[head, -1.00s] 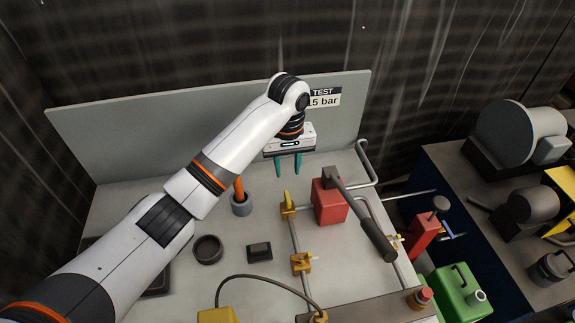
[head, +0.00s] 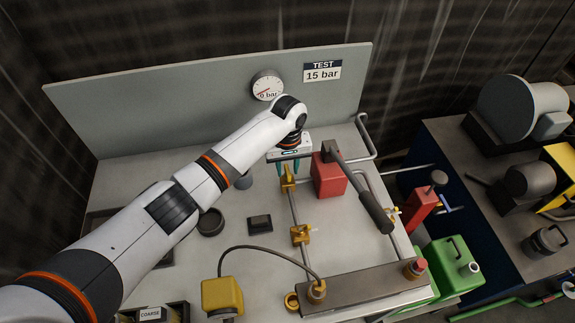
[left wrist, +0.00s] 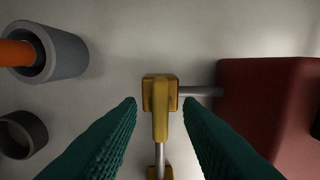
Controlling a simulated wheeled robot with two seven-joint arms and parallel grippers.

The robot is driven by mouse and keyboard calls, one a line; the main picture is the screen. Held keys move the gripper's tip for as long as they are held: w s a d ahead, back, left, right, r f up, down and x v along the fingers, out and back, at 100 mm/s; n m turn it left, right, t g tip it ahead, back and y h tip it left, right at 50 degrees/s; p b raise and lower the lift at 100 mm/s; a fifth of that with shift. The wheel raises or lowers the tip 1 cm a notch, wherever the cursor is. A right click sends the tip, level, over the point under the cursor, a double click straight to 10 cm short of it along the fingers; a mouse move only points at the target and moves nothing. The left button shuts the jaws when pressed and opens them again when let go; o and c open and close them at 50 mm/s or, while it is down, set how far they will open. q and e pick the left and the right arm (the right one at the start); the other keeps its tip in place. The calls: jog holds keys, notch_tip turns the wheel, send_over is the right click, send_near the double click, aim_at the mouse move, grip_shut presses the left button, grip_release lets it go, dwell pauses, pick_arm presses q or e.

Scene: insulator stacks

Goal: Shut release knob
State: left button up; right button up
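In the left wrist view the yellow handle (left wrist: 160,110) lies in line with the pipe, between my finger pads. My left gripper (head: 289,168) is open with teal fingers, pointing down just above and behind the valve. The left wrist view shows a gap between each pad and the handle. My right gripper is not in view.
A red pump block (head: 328,177) with a dark lever (head: 374,212) stands right of the valve. A second yellow fitting (head: 300,235) is nearer along the pipe. A gauge (head: 267,86) marked 0 bar hangs on the back panel. A dark ring (head: 210,223) lies left.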

pick_arm(q)
grip_shut()
